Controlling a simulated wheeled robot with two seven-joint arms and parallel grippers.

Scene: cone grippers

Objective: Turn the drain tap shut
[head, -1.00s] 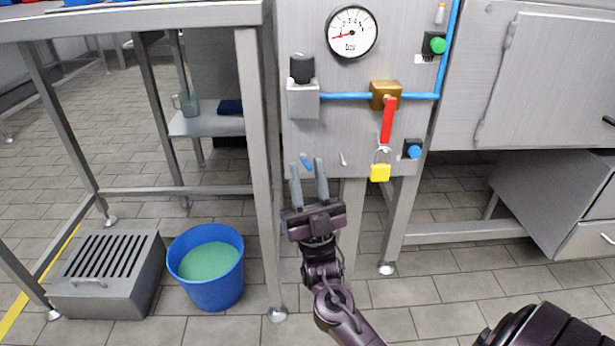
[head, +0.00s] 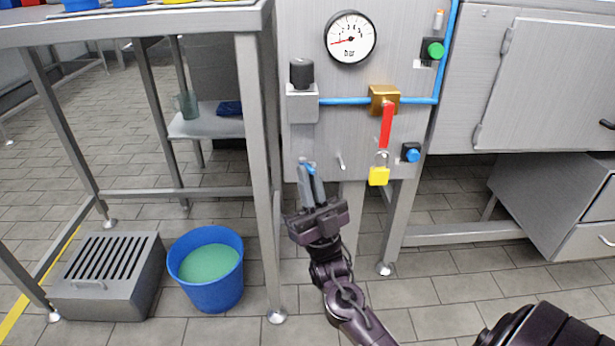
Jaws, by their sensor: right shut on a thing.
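The drain tap's blue handle (head: 309,168) shows at the lower left of the grey panel, mostly hidden between my gripper fingers. My right gripper (head: 309,176) reaches up to the panel's lower edge and is shut on this handle. The tap's body is hidden, so I cannot tell how far it is turned. My left gripper is not in view.
A red lever (head: 386,126) hangs from a brass valve (head: 384,97), with a yellow padlock (head: 379,176) below it. A small metal peg (head: 341,161) sticks out right of my fingers. A blue bucket (head: 207,268) with green liquid stands on the floor at left.

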